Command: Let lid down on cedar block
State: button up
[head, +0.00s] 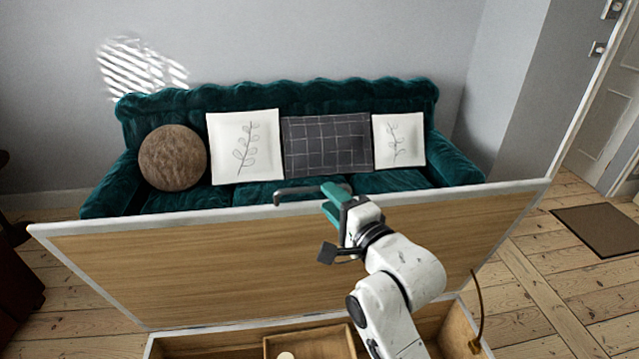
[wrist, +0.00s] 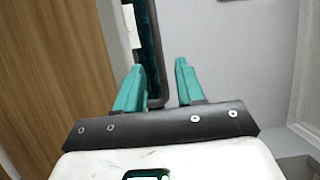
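The lid (head: 200,265) is a wide wood panel with a white rim, standing raised on the near chest. A dark grey bar handle (head: 300,190) is at its top edge. My gripper (head: 330,200) is at that edge, by the right end of the handle. In the wrist view, the teal fingers of my gripper (wrist: 160,85) are apart, with the dark handle (wrist: 153,60) reaching down between them, nearer the left finger. Whether it touches a finger cannot be told. I cannot make out a cedar block; the chest's inside is mostly cut off by the frame.
The open chest (head: 460,325) has a wooden tray (head: 310,342) inside, with a pale round thing (head: 286,355) at the bottom edge. A cord (head: 478,310) hangs at the right. A green sofa (head: 280,100) with cushions stands behind the lid.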

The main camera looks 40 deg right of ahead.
jog(key=shift+p+x, duration=0.4)
jog(key=shift+x, duration=2.35)
jog(key=shift+a, duration=0.15)
jog(key=shift+c, duration=0.2)
grip_shut()
jog(key=shift+f, duration=0.1)
